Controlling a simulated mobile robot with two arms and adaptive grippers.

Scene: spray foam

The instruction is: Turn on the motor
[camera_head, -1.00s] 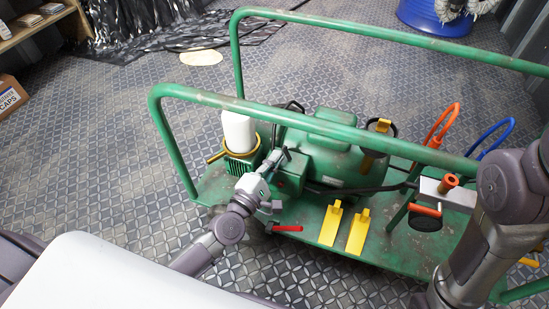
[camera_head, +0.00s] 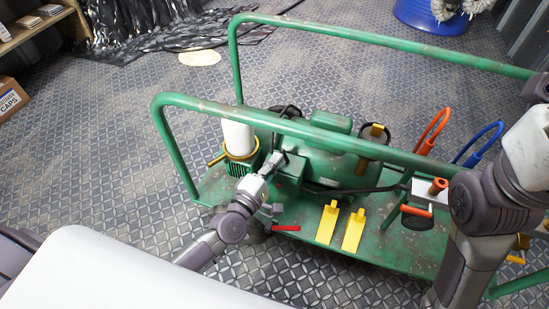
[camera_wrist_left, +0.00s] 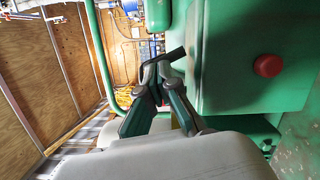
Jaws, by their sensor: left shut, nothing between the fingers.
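The motor is a green machine with a green tank (camera_head: 325,150) on a green cart. A green box (camera_head: 293,172) sits at its left side; in the left wrist view the box (camera_wrist_left: 225,85) bears a round red button (camera_wrist_left: 268,65). A short dark lever (camera_wrist_left: 176,54) sticks out from the box's left side. My left gripper (camera_head: 279,157) is shut and empty beside the box; in the wrist view its fingertips (camera_wrist_left: 157,72) are close to the lever. I cannot tell whether they touch it. My right arm (camera_head: 480,205) stands at the right, with its gripper out of view.
Green cart rails (camera_head: 300,127) run around and above the machine. Two yellow pedals (camera_head: 327,223) and a red handle (camera_head: 287,228) are at the cart's near side.

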